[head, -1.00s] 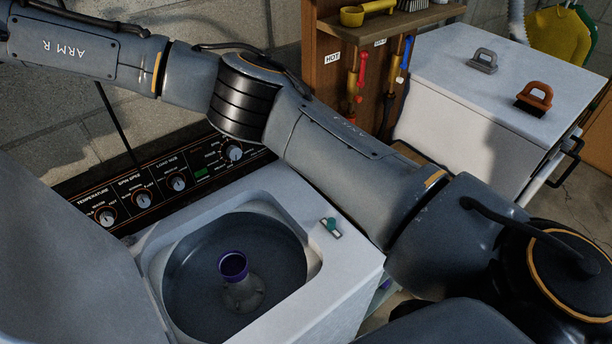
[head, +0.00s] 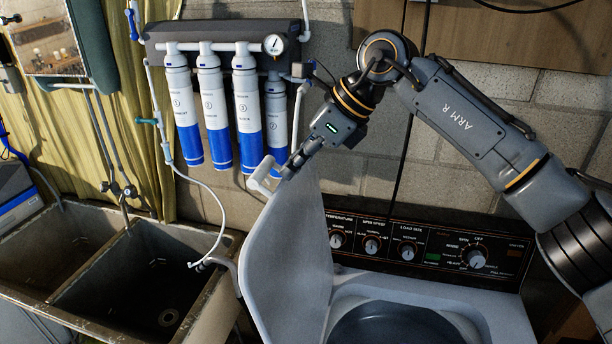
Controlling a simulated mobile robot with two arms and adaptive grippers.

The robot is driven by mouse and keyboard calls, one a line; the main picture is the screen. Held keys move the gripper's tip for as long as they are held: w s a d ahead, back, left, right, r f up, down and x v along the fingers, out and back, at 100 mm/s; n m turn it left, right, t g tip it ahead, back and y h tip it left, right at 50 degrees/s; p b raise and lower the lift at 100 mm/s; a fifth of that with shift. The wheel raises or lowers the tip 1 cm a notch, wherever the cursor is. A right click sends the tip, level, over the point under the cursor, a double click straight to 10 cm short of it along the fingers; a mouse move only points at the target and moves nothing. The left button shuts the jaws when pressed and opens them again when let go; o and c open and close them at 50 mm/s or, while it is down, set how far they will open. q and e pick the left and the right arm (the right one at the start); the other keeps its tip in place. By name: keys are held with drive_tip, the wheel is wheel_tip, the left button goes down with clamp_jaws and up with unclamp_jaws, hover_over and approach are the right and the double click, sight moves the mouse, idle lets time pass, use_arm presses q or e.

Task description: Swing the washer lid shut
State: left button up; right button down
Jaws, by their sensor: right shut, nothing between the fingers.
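The washer lid (head: 292,265) is a pale grey panel standing steeply open at the left side of the washer opening. The washer (head: 480,312) is white, and its dark tub (head: 392,328) shows partly at the bottom edge. My right gripper (head: 276,176) is shut and empty at the lid's upper edge, on its far left side. It overlaps the lid's top in the picture; I cannot tell whether it touches. My left gripper is out of view.
The control panel (head: 425,246) runs behind the washer. Blue and white filter cylinders (head: 249,118) hang on the wall above left. A double sink (head: 150,282) stands left of the lid. My right arm crosses above the washer from the right.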

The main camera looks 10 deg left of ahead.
drive_tip(key=d+b, duration=0.2)
drive_tip(key=d, duration=0.8)
drive_tip(key=shift+d+r, duration=0.3)
drive_tip(key=shift+r, duration=0.1)
drive_tip(key=shift+w, duration=0.15)
drive_tip(key=c, duration=1.6)
unclamp_jaws()
drive_tip(key=shift+a, duration=0.1)
